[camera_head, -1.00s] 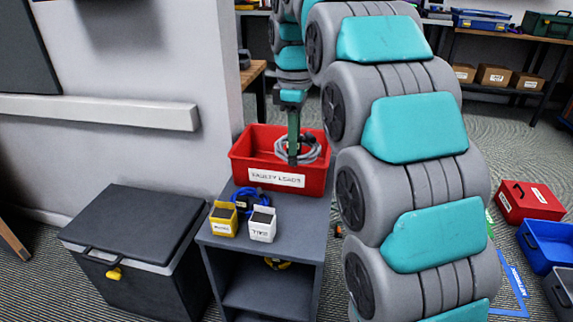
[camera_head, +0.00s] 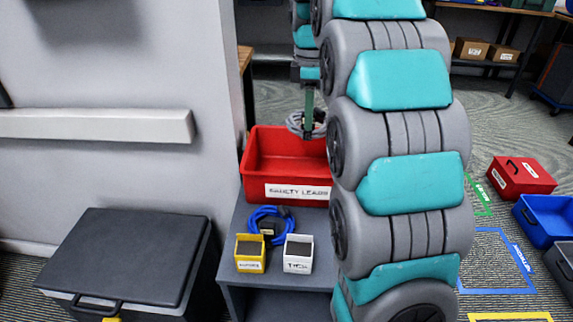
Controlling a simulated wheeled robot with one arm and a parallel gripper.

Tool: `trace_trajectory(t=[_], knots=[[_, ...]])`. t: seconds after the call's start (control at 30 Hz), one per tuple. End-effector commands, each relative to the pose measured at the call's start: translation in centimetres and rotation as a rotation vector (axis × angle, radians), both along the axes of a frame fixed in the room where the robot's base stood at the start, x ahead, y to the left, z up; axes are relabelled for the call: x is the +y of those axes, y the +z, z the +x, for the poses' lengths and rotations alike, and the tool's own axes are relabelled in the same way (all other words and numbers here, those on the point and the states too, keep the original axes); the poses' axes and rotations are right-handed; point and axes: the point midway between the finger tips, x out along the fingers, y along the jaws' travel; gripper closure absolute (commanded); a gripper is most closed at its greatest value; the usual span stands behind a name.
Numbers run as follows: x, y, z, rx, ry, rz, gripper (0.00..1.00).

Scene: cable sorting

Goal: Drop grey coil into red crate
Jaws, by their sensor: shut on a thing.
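The grey coil (camera_head: 294,122) hangs from my gripper (camera_head: 308,131), which points down and is shut on it. The red crate (camera_head: 256,187) has a white label on its front and stands on top of a dark grey cabinet. In the picture the coil shows at the crate's back right rim, and a gap in height or depth is hard to judge. The visible part of the crate's inside looks empty. My arm hides the crate's right end and part of the coil's right side.
A blue coiled cable (camera_head: 267,221), a yellow box (camera_head: 250,253) and a white box (camera_head: 298,253) stand in front of the crate on the cabinet top (camera_head: 241,217). A black cooler (camera_head: 130,255) is at left by the wall. Another red box (camera_head: 522,177) and a blue bin (camera_head: 545,222) are on the floor at right.

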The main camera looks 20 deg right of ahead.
Motion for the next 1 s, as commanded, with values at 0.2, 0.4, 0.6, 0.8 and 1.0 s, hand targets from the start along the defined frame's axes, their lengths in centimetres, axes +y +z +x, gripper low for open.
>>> trace_trajectory(t=[0.2, 0.4, 0.6, 0.8, 1.0], knots=[[0.0, -1.5, -0.1, 0.004, 0.0, 0.0, 1.0], [0.0, -3.7, 0.0, -0.001, 0.0, -0.001, 1.0], [0.0, -5.6, -0.1, 0.003, -0.001, 0.0, 1.0], [0.0, -5.9, -0.1, 0.002, -0.001, 0.001, 1.0], [0.0, -5.9, 0.0, 0.001, 0.0, 0.0, 0.71]])
